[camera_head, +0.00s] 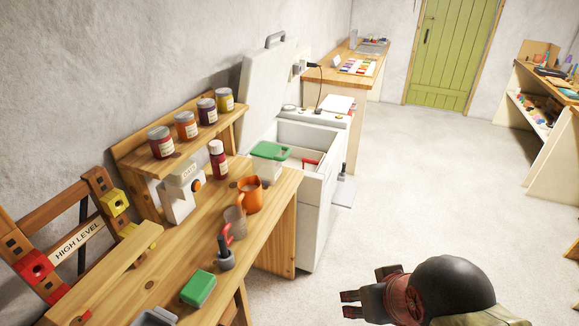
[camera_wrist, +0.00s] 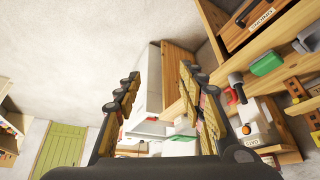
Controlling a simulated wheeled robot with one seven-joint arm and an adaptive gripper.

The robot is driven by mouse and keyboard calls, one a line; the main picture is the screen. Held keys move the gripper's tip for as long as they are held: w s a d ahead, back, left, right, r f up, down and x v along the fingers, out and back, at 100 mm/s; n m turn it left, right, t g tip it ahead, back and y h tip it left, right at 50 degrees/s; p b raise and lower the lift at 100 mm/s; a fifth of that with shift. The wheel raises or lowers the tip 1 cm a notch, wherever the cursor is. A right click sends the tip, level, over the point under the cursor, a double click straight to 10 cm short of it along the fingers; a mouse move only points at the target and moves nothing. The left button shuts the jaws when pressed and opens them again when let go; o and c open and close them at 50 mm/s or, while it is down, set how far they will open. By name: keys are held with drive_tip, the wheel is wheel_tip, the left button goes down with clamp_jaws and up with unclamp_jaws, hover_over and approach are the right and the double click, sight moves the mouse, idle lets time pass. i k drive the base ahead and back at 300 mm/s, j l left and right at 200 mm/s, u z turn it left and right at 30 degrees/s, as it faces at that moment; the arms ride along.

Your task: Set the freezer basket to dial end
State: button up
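The white chest freezer (camera_head: 310,215) stands past the end of the wooden bench, with its lid (camera_head: 268,85) raised against the wall. Its open inside shows pale walls and a small red part (camera_head: 310,162); I cannot clearly make out the basket. My gripper (camera_head: 350,304) is open and empty, over the floor at lower right, well apart from the freezer. The wrist view shows its spread fingers (camera_wrist: 158,76) with the freezer (camera_wrist: 154,80) beyond.
The bench (camera_head: 262,213) holds an orange mug (camera_head: 249,193), a green box (camera_head: 198,288), a red-handled tool (camera_head: 226,250) and a red bottle (camera_head: 217,160). Several jars stand on its shelf. A black cord (camera_head: 320,85) hangs by the freezer. The floor (camera_head: 420,190) to the right is clear.

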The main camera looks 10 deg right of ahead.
sight(306, 159)
drive_tip(key=i+l+u, duration=0.1)
drive_tip(key=i+l, duration=0.45)
drive_tip(key=i, duration=0.3)
drive_tip(key=i+l, duration=0.65)
drive_tip(key=i, duration=0.15)
drive_tip(key=i+l+u, duration=0.15)
drive_tip(key=i+l, duration=0.5)
drive_tip(key=i, duration=0.15)
